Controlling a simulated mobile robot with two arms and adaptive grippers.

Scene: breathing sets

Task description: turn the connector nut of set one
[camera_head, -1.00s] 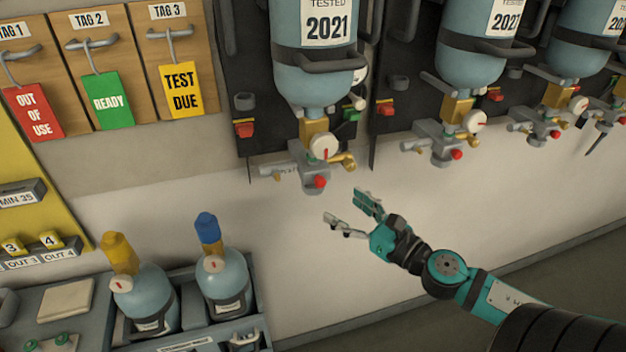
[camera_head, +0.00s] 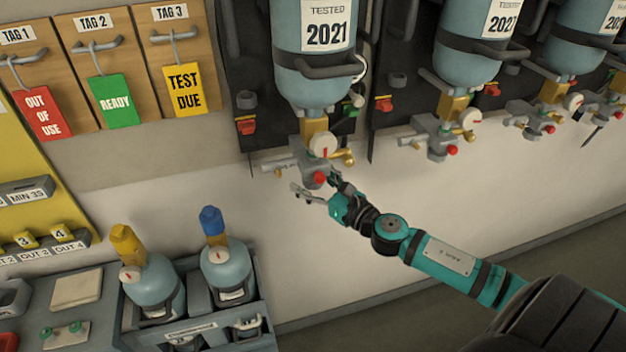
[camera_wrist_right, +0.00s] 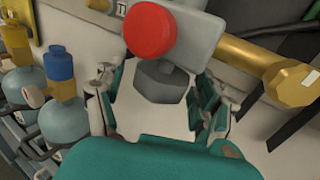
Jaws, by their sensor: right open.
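The leftmost breathing set, a blue cylinder (camera_head: 305,85) marked 2021, hangs valve-down on a dark backplate. Its grey valve block (camera_head: 287,163) carries a round white gauge (camera_head: 323,145), a red knob (camera_head: 320,178) and a brass fitting (camera_head: 346,157). In the right wrist view, a grey faceted piece, likely the connector nut (camera_wrist_right: 162,80), sits below the red knob (camera_wrist_right: 149,30). My right gripper (camera_head: 315,184) is open just below the valve block. In the wrist view its fingers (camera_wrist_right: 152,100) stand either side of the nut, apparently without touching it. My left gripper is out of view.
More hanging sets (camera_head: 470,60) line the wall to the right. A grey crate (camera_head: 262,302) with two small blue cylinders stands lower left. Tag boards (camera_head: 98,55) are at the upper left. The pale wall below the sets is clear.

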